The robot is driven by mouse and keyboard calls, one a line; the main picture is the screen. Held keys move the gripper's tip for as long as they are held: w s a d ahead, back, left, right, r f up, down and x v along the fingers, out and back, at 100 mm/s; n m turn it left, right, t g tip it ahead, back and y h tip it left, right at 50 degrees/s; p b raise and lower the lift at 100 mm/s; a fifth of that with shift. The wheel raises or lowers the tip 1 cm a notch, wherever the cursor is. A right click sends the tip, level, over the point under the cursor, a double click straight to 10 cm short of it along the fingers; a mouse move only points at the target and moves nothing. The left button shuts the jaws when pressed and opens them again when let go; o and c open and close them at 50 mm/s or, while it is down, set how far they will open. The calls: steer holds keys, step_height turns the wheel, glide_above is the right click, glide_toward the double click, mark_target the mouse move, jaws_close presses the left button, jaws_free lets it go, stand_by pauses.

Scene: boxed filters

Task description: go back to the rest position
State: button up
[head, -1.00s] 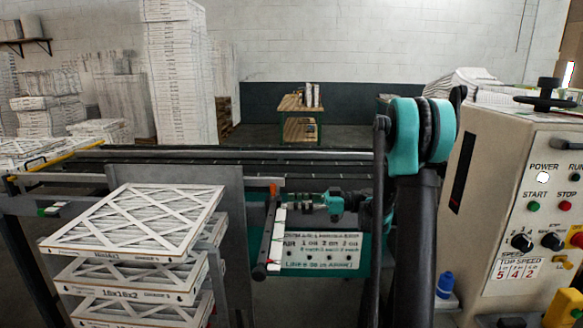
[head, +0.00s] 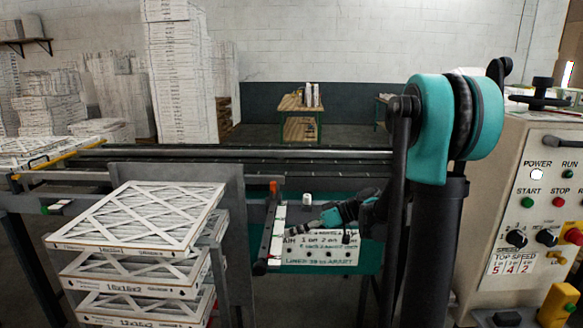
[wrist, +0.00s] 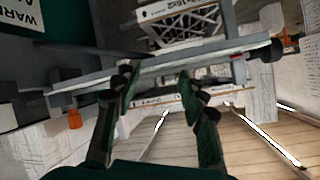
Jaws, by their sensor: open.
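My gripper (head: 308,228) is in front of the white sign on the machine's teal panel in the head view, with its fingers towards the left. In the wrist view my gripper (wrist: 157,87) has its two dark green fingers spread apart with nothing between them. My arm's teal shoulder and dark links stand at the right of the head view and hide part of the machine. The boxed filters (head: 140,217) lie stacked at the left, apart from my gripper.
A cream control box (head: 540,205) with buttons and knobs stands at the right, close to my arm. A grey rail (head: 277,235) with an orange end is just left of my gripper. The conveyor (head: 250,154) runs behind. A small table (head: 300,105) stands farther back.

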steer(key=s+d+f+m+t+h, duration=0.1)
steer(key=s+d+f+m+h, duration=0.4)
steer(key=s+d, duration=0.3)
steer(key=s+d+f+m+t+h, duration=0.1)
steer(key=s+d+f+m+h, duration=0.5)
steer(key=s+d, duration=0.3)
steer(key=shift+s+d+f+h, duration=0.25)
steer(key=shift+s+f+h, duration=0.45)
steer(key=shift+s, duration=0.45)
